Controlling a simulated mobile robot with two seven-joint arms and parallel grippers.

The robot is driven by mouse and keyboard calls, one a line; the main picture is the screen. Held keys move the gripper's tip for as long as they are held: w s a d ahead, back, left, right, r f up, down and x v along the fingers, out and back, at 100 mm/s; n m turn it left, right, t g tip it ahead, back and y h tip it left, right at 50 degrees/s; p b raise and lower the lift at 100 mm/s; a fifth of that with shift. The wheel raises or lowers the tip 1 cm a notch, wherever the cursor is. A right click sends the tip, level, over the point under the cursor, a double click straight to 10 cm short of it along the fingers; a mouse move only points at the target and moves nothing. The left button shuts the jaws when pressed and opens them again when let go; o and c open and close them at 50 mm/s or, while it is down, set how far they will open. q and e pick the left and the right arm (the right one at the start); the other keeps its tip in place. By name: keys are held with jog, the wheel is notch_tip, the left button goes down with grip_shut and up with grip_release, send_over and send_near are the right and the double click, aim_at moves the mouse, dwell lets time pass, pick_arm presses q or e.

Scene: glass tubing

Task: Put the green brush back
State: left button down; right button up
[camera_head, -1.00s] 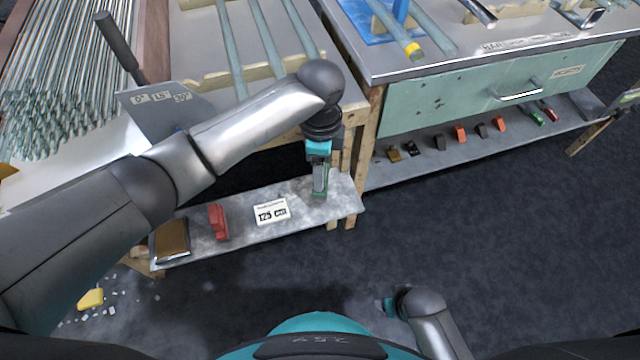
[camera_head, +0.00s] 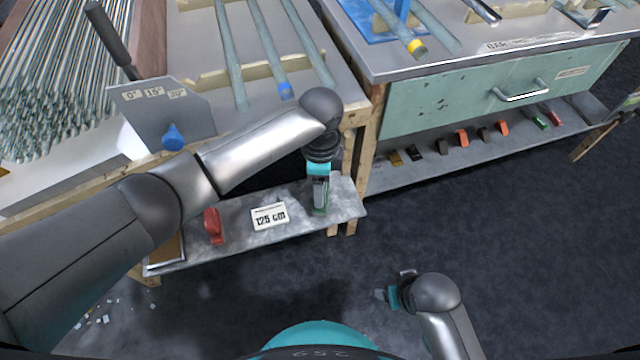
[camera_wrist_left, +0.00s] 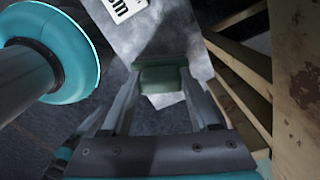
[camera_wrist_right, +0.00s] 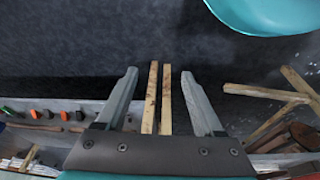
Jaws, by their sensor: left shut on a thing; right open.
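The green brush (camera_wrist_left: 160,78) is between the fingers of my left gripper (camera_wrist_left: 165,95) in the left wrist view, and the fingers are shut on it. In the head view my left gripper (camera_head: 320,192) is over the right end of the low grey shelf (camera_head: 345,203), with a bit of green at the fingertips. I cannot tell whether the brush touches the shelf. My right gripper (camera_head: 384,294) is open and empty over the dark floor; its spread fingers show in the right wrist view (camera_wrist_right: 165,95).
On the low shelf are a red brush (camera_head: 213,227) and a "125 cm" card (camera_head: 270,215). A lower shelf (camera_head: 440,170) under the green drawer (camera_head: 480,95) holds several small coloured items. Glass tubes (camera_head: 60,90) lie on the bench above. Dark floor is clear at right.

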pick_arm(q)
jog(key=shift+c, duration=0.7)
grip_release()
jog(key=shift+f, duration=0.15)
jog(key=shift+r, duration=0.5)
notch_tip(320, 180, up, 9)
jog(key=p, duration=0.4)
jog(key=shift+f, duration=0.1)
jog(key=shift+r+p, duration=0.75)
jog(key=shift+r, duration=0.55)
pick_arm(e)
jog(key=s+d+f, duration=0.3)
jog(key=s+f, duration=0.3)
jog(key=f, duration=0.3)
jog(key=shift+d+f+g, duration=0.25)
jog(key=shift+d+g, duration=0.15)
